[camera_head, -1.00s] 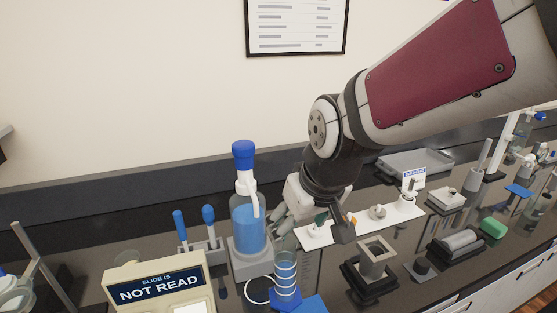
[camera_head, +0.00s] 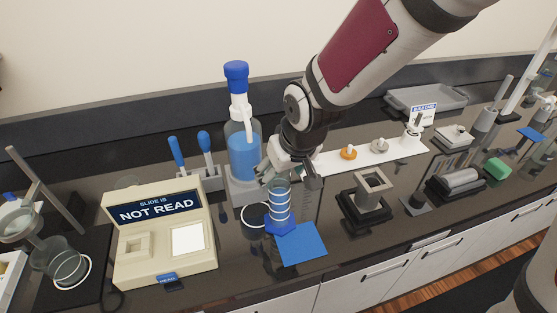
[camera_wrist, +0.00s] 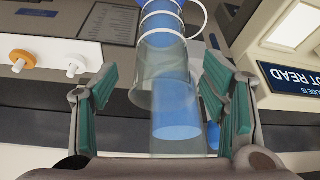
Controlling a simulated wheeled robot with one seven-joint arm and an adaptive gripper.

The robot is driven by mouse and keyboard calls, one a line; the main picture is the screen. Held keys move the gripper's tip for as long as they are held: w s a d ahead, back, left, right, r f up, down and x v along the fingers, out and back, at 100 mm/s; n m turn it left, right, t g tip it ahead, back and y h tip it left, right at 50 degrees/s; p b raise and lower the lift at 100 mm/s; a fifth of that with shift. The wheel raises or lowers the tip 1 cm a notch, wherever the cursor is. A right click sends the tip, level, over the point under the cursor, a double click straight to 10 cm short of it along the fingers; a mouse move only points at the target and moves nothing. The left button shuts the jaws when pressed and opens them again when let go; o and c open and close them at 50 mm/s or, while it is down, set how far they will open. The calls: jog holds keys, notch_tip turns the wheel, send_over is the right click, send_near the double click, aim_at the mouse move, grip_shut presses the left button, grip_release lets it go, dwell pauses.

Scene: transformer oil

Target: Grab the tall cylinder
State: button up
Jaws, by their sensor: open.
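The tall cylinder (camera_head: 279,206) is clear glass with white rings and a blue foot. It stands upright on the bench in front of the blue-capped bottle (camera_head: 243,158). My gripper (camera_head: 287,174) is open at the cylinder's upper part. In the wrist view, the ringed cylinder (camera_wrist: 163,48) enters from the top, between the two green-padded fingers of my gripper (camera_wrist: 162,88), with gaps on both sides. Blue liquid shows behind its rim, apparently in the bottle. Contact with the fingers cannot be made out.
A cream slide reader (camera_head: 162,238) stands to the left, and two blue-handled tools (camera_head: 190,153) stand in a rack behind. A blue mat (camera_head: 302,244) lies at the cylinder's foot. A square-holed block (camera_head: 371,190) stands to the right. A white strip (camera_head: 330,163) with stoppers lies behind.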

jog(key=shift+x, duration=2.3)
jog(key=shift+s+a, duration=0.1)
grip_shut()
jog(key=shift+r, duration=0.1)
